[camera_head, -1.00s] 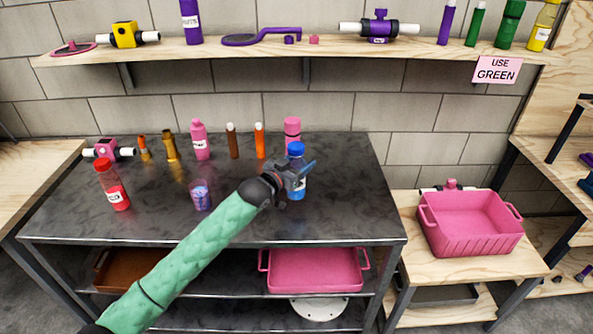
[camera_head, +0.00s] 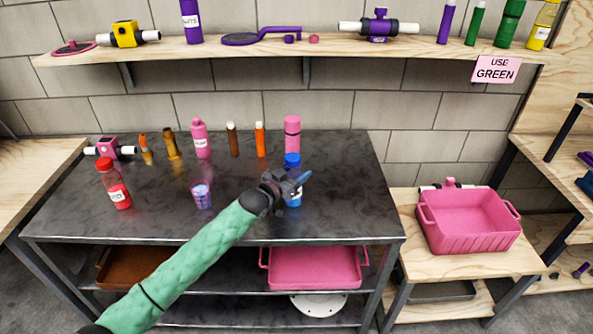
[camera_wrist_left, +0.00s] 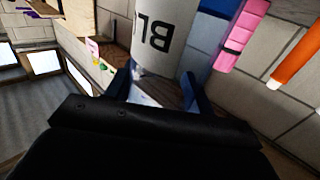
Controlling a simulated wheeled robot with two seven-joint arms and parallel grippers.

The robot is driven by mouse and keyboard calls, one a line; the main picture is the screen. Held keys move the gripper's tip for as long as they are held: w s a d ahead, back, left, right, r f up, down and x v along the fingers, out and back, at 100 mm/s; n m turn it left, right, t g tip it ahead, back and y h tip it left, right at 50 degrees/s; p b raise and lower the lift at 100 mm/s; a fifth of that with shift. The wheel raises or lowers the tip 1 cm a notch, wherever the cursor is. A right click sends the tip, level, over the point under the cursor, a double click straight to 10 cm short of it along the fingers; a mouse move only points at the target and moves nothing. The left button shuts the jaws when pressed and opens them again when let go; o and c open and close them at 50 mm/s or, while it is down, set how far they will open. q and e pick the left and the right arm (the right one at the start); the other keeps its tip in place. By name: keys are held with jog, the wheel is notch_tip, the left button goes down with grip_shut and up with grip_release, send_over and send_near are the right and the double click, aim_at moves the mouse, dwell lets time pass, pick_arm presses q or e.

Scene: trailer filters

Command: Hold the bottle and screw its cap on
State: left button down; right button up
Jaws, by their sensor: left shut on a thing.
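A blue bottle (camera_head: 294,200) with a white label stands upright near the front right of the dark metal table (camera_head: 245,215). A blue cap (camera_head: 292,159) shows at its top; whether it is screwed tight cannot be told. My left gripper (camera_head: 296,186) is shut on the bottle at about mid-height and partly hides it. In the left wrist view the bottle's white label (camera_wrist_left: 163,35), lettered "BL", is beside the two dark blue fingers (camera_wrist_left: 160,92). My right gripper is not in view.
A pink bottle (camera_head: 292,136) stands behind the blue one, with several others along the back. A pink crate (camera_head: 470,235) is at the right.

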pick_arm(q)
jog(key=shift+f, duration=0.15)
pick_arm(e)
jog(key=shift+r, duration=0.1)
pick_arm(q)
jog(key=c, duration=0.6)
grip_release()
jog(key=shift+o, duration=0.2)
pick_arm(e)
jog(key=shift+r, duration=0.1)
pick_arm(q)
jog(key=shift+s+a, duration=0.1)
jog(key=b+v, duration=0.3)
jog(key=v, duration=0.8)
jog(key=shift+s+a, duration=0.25)
jog(key=shift+s, duration=0.05)
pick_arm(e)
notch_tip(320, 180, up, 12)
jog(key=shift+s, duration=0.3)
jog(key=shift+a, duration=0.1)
